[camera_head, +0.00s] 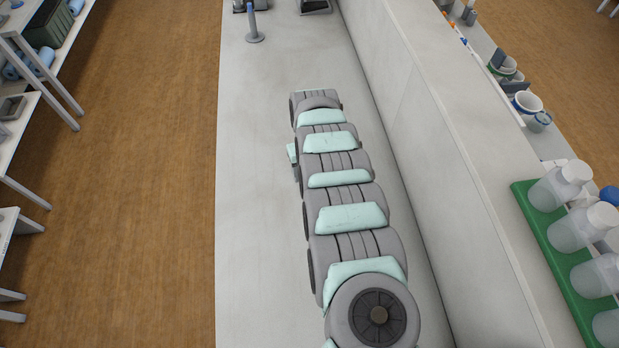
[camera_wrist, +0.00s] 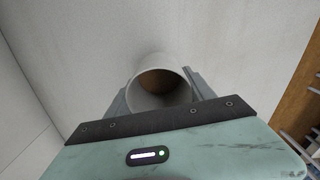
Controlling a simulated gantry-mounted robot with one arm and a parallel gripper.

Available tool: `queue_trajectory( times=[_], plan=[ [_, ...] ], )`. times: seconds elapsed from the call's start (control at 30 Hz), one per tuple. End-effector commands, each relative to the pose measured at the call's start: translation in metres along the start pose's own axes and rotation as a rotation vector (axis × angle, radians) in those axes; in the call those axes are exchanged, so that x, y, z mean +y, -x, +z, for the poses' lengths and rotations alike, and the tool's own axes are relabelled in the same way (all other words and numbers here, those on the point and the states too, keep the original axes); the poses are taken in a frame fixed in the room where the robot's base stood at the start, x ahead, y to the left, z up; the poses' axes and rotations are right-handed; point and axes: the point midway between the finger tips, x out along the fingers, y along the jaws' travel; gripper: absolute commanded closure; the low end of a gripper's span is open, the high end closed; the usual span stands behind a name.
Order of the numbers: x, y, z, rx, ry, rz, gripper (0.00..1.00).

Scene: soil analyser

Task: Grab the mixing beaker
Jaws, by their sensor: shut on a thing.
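The mixing beaker (camera_wrist: 158,62) is a pale grey-white round vessel in the wrist view, with its open mouth facing the camera and a brownish inside. My gripper (camera_wrist: 158,92) is shut on it, one grey finger on each side of its wall. The beaker's far end is hidden, so I cannot tell whether it touches the surface behind it. In the head view my own arm covers the beaker and most of my gripper.
A long pale counter (camera_head: 265,210) runs under my arm, bare on its left side. A raised ledge (camera_head: 430,150) borders it on the right. A green rack (camera_head: 550,250) of translucent bottles stands beyond the ledge. A blue-topped stand (camera_head: 253,30) is at the far end.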

Motion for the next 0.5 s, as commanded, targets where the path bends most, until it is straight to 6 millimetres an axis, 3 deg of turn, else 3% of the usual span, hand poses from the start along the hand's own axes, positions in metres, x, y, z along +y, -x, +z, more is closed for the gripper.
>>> queue_trajectory(
  times=[0.17, 0.5],
  plan=[
    [0.001, -0.008, 0.0, 0.0, 0.0, 0.002, 0.81],
    [0.001, -0.042, 0.001, -0.003, -0.001, 0.002, 0.81]
  ],
)
